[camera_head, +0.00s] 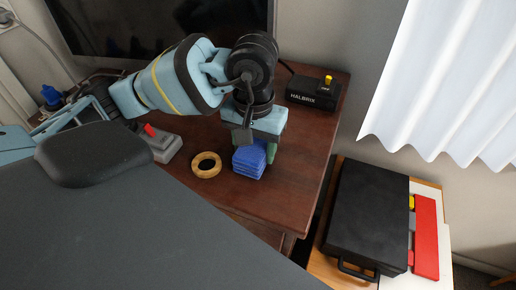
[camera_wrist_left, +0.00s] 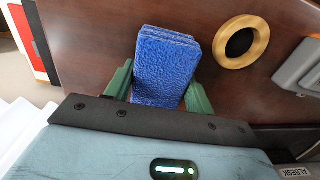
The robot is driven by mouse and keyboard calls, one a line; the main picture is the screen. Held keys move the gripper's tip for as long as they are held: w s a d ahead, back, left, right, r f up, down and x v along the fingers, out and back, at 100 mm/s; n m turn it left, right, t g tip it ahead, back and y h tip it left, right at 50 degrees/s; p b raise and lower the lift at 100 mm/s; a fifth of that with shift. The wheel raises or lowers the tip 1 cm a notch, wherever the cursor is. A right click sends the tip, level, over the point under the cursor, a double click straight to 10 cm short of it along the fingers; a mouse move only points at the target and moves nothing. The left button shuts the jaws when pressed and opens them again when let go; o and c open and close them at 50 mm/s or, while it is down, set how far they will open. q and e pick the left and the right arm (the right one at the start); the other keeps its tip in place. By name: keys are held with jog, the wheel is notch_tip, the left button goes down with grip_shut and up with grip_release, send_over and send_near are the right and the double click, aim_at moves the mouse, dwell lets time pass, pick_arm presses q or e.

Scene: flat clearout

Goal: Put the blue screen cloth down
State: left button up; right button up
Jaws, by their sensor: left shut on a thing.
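The blue screen cloth (camera_head: 249,161) is a folded, textured blue block at the front part of the dark wooden table (camera_head: 290,185). In the left wrist view the cloth (camera_wrist_left: 165,68) sits between the two green fingers of my left gripper (camera_wrist_left: 158,88). My left gripper (camera_head: 258,150) points down over the table and is shut on the cloth. I cannot tell whether the cloth's underside touches the tabletop. My right gripper is not in view.
A wooden ring (camera_head: 206,165) lies left of the cloth. A grey box with a red part (camera_head: 161,143) is farther left. A black HALBRIX box (camera_head: 313,92) stands at the back right. A black case (camera_head: 366,217) and red item (camera_head: 426,237) are right, on another surface.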

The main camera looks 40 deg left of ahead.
pick_arm(q)
jog(key=shift+s+d+r, duration=0.1)
jog(key=shift+s+r, duration=0.1)
jog(key=shift+s, duration=0.05)
jog(key=shift+w+a+f, duration=0.2)
jog(key=shift+w+a, duration=0.05)
jog(key=shift+w, duration=0.1)
jog(key=shift+w+f, duration=0.15)
jog(key=o, duration=0.7)
jog(key=shift+c, duration=0.2)
jog(key=o, duration=0.3)
jog(key=shift+s+d, duration=0.1)
jog(key=shift+s, duration=0.15)
jog(key=shift+o, duration=0.2)
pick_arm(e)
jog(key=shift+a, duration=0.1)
pick_arm(q)
jog(key=shift+w, duration=0.1)
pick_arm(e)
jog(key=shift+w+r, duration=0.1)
